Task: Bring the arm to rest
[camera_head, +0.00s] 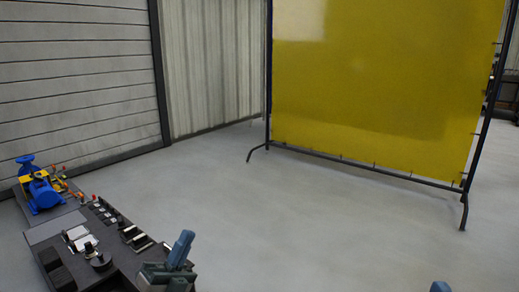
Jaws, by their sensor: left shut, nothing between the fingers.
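My left gripper (181,247) shows at the bottom edge, left of centre. Its blue-grey fingers are together and point up, with nothing held between them. It stands in front of the right end of a dark bench top (118,262); I cannot tell how far above or beside the bench it is. A small blue tip (440,287) at the bottom right edge appears to be part of my right gripper. The rest of that gripper is out of frame, so its jaws cannot be read.
The bench holds a blue pump-like unit (43,195), a grey plate (55,228) and several small parts. A yellow screen (385,85) on a dark footed frame stands at the back right. The grey floor (300,220) between is clear.

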